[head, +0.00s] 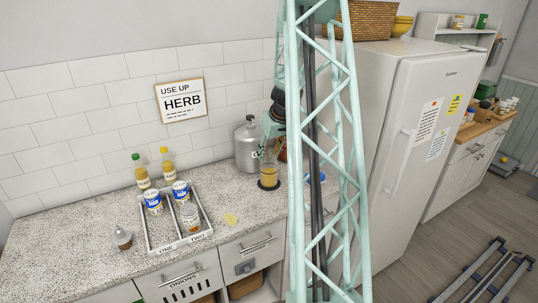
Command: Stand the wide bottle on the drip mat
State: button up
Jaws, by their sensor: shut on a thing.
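The wide bottle (267,172), with amber-yellow contents, is upright at the back right of the counter. My gripper (266,150) is above it, pointing down and shut on its top, so the bottle's upper part is partly hidden. The drip mat (269,186) is a dark round disc under the bottle. The bottle's base is over the mat; I cannot tell whether it touches.
A grey metal canister (246,148) stands close left of the bottle. A divided tray (179,243) holds several cans. Two bottles (141,172) stand behind it, and a small dark-topped bottle (122,238) at left. The fridge (415,120) is to the right.

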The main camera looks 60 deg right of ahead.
jog(key=shift+f, duration=0.15)
jog(key=o, duration=1.4)
jog(key=shift+r, duration=0.25)
jog(key=v, duration=1.1)
jog(key=shift+s+r, duration=0.2)
jog(key=shift+r, duration=0.15)
